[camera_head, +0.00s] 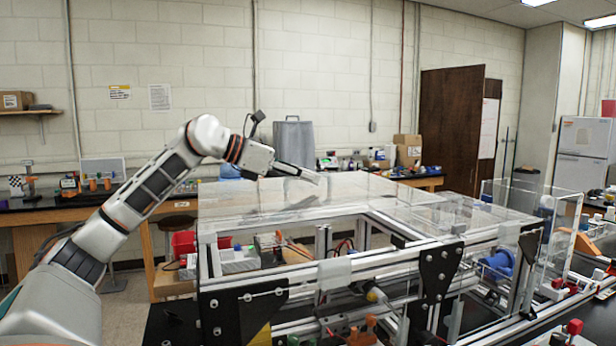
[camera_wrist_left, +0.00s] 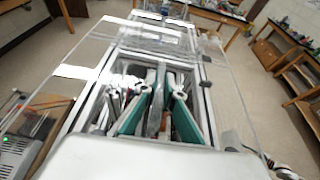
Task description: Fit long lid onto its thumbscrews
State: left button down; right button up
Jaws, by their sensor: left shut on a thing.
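The long lid (camera_head: 345,192) is a clear sheet over the top of the aluminium extrusion frame (camera_head: 215,262). Its clear surface also spans the left wrist view (camera_wrist_left: 218,60). My left gripper (camera_head: 312,176) reaches over it from the left, pointing right and slightly down. In the wrist view the fingers (camera_wrist_left: 157,92) with teal sides are closed together on the lid, though the exact grip point is hard to make out. I cannot tell whether the lid touches the frame. The thumbscrews cannot be made out. My right gripper is not in view.
A second clear panel (camera_head: 465,212) lies over the frame's right part. An upright clear panel (camera_head: 562,240) stands at the right. Black corner plates (camera_head: 440,270), a blue cylinder (camera_head: 497,263) and a red bin (camera_head: 187,243) are near the frame. Benches line the back wall.

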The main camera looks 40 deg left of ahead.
aim_at(308, 191)
pick_arm(q)
jog(key=shift+s+r, duration=0.1)
jog(key=shift+r, duration=0.05)
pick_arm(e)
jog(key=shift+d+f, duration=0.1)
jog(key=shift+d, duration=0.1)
